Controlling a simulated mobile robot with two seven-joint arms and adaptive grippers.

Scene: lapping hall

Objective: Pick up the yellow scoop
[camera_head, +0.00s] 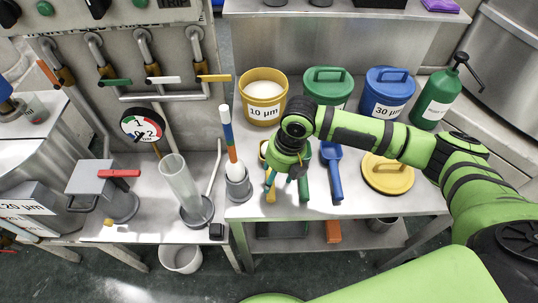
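The yellow scoop (271,194) lies on the bench top, mostly hidden under my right wrist; part of its handle and a bit of its yellow bowl show. My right gripper (284,176) points down over the yellow scoop and a green scoop (304,187). The wrist covers the fingers, so I cannot tell whether they are open or touching the scoop. A blue scoop (334,176) lies just to the right. My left gripper is not in view.
A yellow tub (262,98) with white powder, a green tub (328,85), a blue tub (386,92) and a green bottle (440,90) stand behind. A yellow lid (388,174) lies at right. A brush (229,140) stands in a grey holder (238,186) at left.

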